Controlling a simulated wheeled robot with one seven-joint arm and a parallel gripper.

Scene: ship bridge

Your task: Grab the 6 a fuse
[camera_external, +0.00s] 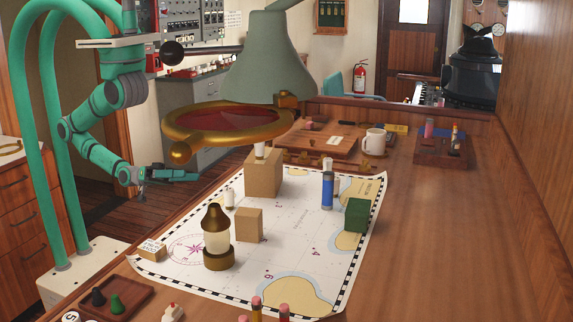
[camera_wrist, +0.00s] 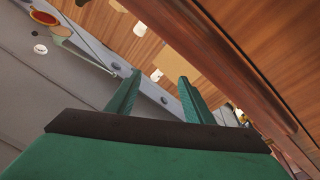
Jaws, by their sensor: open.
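My gripper (camera_external: 190,175) is open and empty, left of the table beyond the chart's left edge. Its two green fingers are apart in the wrist view (camera_wrist: 159,90). No label reading 6 A is legible, so I cannot tell which piece is that fuse. Small cylinders that might be fuses include a blue one with a pale top (camera_external: 327,190) and a small white one (camera_external: 229,199), both upright on the chart. Several red-and-tan cylinders (camera_external: 284,313) stand at the near edge, partly cut off by the frame. A reddish cylinder (camera_external: 428,128) stands at the far right.
A brass lantern (camera_external: 217,240), tan blocks (camera_external: 249,225) and a green block (camera_external: 356,215) stand on the chart (camera_external: 300,235). A white mug (camera_external: 375,142) is at the back. The table's right side is clear.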

